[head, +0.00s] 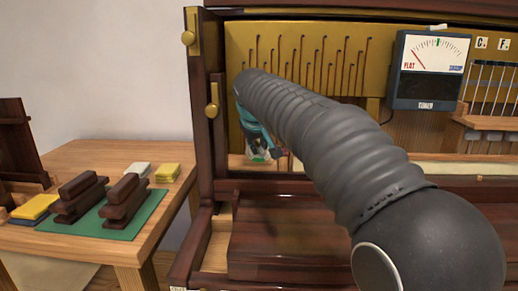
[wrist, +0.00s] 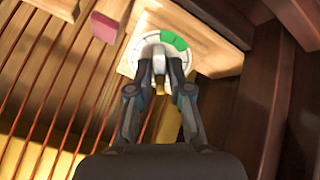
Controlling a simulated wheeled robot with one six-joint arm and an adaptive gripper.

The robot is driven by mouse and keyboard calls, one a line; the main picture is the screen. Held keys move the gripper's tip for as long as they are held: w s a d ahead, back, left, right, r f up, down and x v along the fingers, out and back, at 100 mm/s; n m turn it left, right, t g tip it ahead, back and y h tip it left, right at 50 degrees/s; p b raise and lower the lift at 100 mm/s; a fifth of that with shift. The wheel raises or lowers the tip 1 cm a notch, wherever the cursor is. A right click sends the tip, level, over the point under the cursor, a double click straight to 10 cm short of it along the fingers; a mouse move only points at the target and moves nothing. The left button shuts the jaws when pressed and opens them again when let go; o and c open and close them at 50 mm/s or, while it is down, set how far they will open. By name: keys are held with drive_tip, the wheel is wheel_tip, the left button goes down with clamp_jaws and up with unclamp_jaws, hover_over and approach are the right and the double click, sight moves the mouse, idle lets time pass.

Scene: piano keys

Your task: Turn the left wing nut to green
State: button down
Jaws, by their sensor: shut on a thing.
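In the wrist view a round white dial (wrist: 150,39) with a green segment (wrist: 174,40) on its upper right sits on a pale wooden block (wrist: 220,40). My gripper (wrist: 160,66) is in front of the dial, its two fingers closed on the wing nut (wrist: 158,63) at the dial's centre. The fingers hide much of the nut, so I cannot tell exactly which way it points. In the head view my gripper (head: 264,146) is inside the left end of the piano case, partly behind my arm, and the nut is hidden.
A dark wooden post (wrist: 268,110) stands close on the right in the wrist view, with strings (wrist: 65,75) on the left. In the head view a tuning meter (head: 425,65) hangs at upper right. A side table (head: 75,243) with a green mat stands left.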

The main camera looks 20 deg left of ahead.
drive_tip(key=shift+f, duration=0.1)
drive_tip(key=m, duration=0.3)
idle(0.3)
drive_tip(key=m, duration=0.2)
drive_tip(key=shift+m+b, duration=0.3)
drive_tip(key=shift+m, duration=0.1)
drive_tip(key=c, duration=1)
unclamp_jaws()
drive_tip(key=p+v, duration=0.2)
drive_tip(key=v, duration=0.9)
drive_tip(key=shift+p, duration=0.4)
